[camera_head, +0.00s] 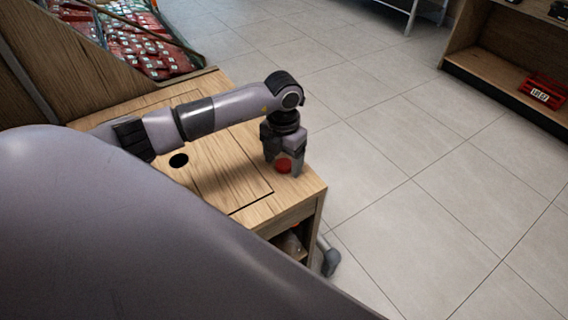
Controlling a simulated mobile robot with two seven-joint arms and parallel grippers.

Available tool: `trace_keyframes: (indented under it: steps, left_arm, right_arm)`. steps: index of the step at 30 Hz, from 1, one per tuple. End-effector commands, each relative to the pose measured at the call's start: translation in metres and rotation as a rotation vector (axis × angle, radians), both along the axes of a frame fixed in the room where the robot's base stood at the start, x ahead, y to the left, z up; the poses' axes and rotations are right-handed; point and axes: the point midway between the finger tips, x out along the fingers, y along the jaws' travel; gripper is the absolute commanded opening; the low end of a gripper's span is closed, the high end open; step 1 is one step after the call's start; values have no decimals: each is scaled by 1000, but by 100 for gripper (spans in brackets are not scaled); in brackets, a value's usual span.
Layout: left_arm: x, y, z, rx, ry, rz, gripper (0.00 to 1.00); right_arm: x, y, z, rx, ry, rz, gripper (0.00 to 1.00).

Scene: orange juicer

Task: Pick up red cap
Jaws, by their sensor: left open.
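The red cap (284,166) is a small round red piece on the wooden counter top, close to its right corner. My left gripper (284,170) points down over the cap, with its fingers on either side of it. The fingers are open, and the cap shows between them. I cannot tell whether a finger touches the cap. My right gripper is not in view.
The wooden counter (215,185) has a round dark hole (179,161) left of the gripper. A bin of red packets (140,45) stands behind. A wooden shelf (500,75) with a red box (543,91) is at the far right. The tiled floor between is clear.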

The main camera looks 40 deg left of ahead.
Motion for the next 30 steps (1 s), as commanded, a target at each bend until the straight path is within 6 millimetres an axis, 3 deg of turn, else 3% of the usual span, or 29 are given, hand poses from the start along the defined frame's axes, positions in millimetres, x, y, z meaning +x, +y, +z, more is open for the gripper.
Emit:
trace_keyframes:
  steps: [4, 5, 9, 10, 23, 30]
  left_arm:
    - [0, 0, 0, -1, 0, -1, 72]
    - [0, 0, 0, -1, 0, -1, 66]
    - [0, 0, 0, -1, 0, -1, 20]
    - [0, 0, 0, -1, 0, -1, 14]
    - [0, 0, 4, -1, -2, -1, 13]
    - [1, 0, 31, -1, -5, -2, 13]
  right_arm:
    - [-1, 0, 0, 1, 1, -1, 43]
    - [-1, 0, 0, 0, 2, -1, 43]
    - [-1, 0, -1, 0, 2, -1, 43]
    - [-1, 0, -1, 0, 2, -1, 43]
    - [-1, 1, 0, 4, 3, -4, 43]
    - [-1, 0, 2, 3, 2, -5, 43]
